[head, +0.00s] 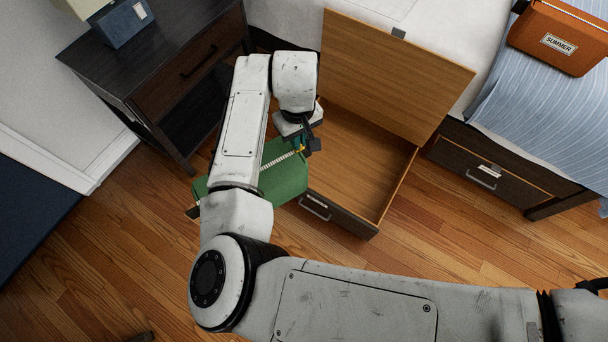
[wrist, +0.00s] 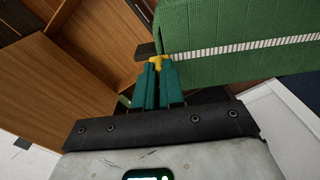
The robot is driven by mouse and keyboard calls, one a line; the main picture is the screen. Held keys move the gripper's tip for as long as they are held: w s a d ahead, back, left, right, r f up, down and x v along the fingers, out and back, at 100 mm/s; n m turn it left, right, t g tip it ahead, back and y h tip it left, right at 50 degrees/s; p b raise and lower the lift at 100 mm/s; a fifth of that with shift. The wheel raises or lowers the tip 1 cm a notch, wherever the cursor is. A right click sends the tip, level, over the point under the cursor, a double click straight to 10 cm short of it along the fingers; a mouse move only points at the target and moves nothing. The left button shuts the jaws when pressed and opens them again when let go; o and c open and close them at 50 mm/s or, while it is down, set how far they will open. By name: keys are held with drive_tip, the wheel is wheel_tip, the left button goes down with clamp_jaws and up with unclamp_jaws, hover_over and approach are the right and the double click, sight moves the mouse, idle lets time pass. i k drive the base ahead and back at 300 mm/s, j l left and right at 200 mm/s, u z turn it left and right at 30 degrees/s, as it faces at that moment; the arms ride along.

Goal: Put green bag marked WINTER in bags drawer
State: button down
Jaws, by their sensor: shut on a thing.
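The green bag (head: 282,178) hangs from my gripper (head: 302,147), partly hidden behind my arm in the head view. My gripper is shut on a yellow part at the bag's edge. In the wrist view the teal fingers (wrist: 157,68) close on that yellow part, and the green bag (wrist: 240,30) with its white zip line fills the upper right. No WINTER mark shows. An open, empty wooden drawer (head: 345,175) under the bed lies just right of the bag. The bag is beside the drawer's left side; whether it overlaps the edge is unclear.
A wooden panel (head: 395,75) stands up at the drawer's back. A shut drawer (head: 485,172) is to the right. An orange SUMMER bag (head: 562,38) lies on the bed. A dark nightstand (head: 150,80) stands at left. The wooden floor (head: 440,240) in front is clear.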

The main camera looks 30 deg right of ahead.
sight(336, 177)
drive_tip(key=l+u, duration=0.25)
drive_tip(key=u, duration=0.15)
drive_tip(key=l+u, duration=0.4)
drive_tip(key=l, duration=0.7)
drive_tip(key=k+l, duration=0.1)
drive_tip(key=l, duration=0.55)
